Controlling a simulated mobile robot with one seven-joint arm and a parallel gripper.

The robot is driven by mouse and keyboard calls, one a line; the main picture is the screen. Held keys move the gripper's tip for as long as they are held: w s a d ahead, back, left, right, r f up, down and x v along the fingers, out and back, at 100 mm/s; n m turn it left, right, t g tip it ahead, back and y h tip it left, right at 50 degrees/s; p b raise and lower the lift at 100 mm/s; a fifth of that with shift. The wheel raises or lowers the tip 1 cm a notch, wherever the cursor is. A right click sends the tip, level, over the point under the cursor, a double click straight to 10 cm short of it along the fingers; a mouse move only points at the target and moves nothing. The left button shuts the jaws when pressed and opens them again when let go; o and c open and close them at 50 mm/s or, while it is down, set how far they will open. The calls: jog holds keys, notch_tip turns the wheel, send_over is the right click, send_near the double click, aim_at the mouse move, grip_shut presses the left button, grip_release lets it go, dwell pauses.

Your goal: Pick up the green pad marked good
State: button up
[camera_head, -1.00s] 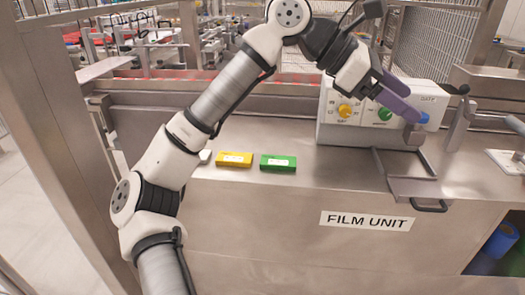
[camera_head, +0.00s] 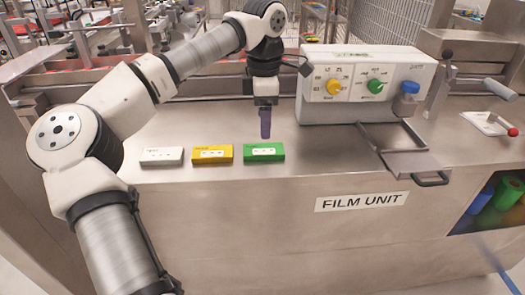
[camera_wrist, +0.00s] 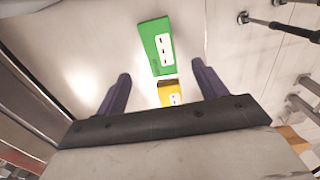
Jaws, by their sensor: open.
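The green pad (camera_head: 263,152) lies flat on the steel counter, at the right end of a row of three pads. It has a white label with small dark marks; I cannot read the words. My gripper (camera_head: 265,133) points down above and just behind the green pad, apart from it. In the wrist view, the green pad (camera_wrist: 157,44) lies beyond and between the two spread purple fingers of my gripper (camera_wrist: 162,82). The gripper is open and empty. The yellow pad (camera_wrist: 170,94) shows below the green one there, partly hidden by the gripper body.
The yellow pad (camera_head: 212,154) and a grey-white pad (camera_head: 162,156) lie left of the green one. A control box (camera_head: 360,84) with yellow, green and blue knobs stands close to the right. A hinged metal plate with a handle (camera_head: 430,179) is at the counter's front edge.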

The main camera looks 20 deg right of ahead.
aim_at(265, 149)
jog(key=shift+d+f+p, duration=0.15)
jog(key=shift+f+p, duration=0.35)
jog(key=shift+f, duration=3.45)
jog(key=c, duration=1.1)
jog(key=shift+r, duration=0.15)
